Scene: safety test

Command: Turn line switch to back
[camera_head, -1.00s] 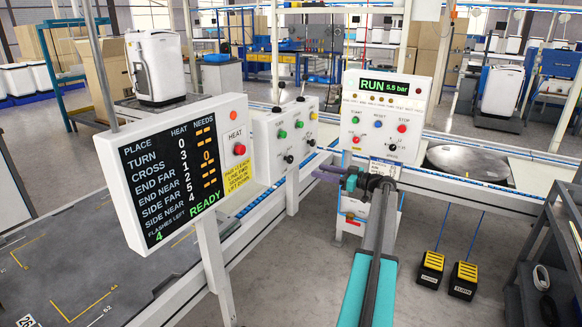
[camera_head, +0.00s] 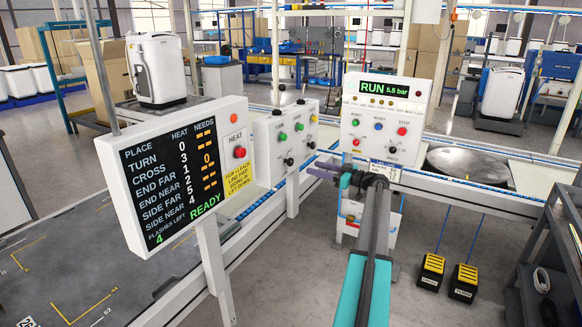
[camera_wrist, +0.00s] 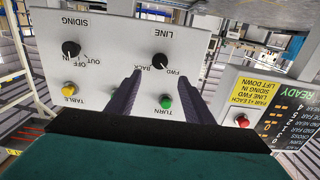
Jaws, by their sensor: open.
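The line switch (camera_wrist: 162,55) is a black knob on a white panel, upside down in the wrist view, between the LINE label and the FWD and BACK marks. Its small pale mark seems to lie on the FWD side, though it is tiny. In the head view the line switch (camera_head: 289,161) is at the lower left of the middle box. My gripper (camera_wrist: 159,73) is open and empty; its two purple fingers point at the panel, with the knob beyond and between the tips. In the head view my gripper (camera_head: 312,170) is right of the box, apparently apart from the knob.
The siding knob (camera_wrist: 71,49), green TURN button (camera_wrist: 165,101) and yellow TABLE button (camera_wrist: 69,90) share the panel. A display board (camera_head: 185,170) with a red HEAT button stands left. The RUN panel (camera_head: 385,115) stands behind my arm. Two pedals (camera_head: 447,275) are on the floor.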

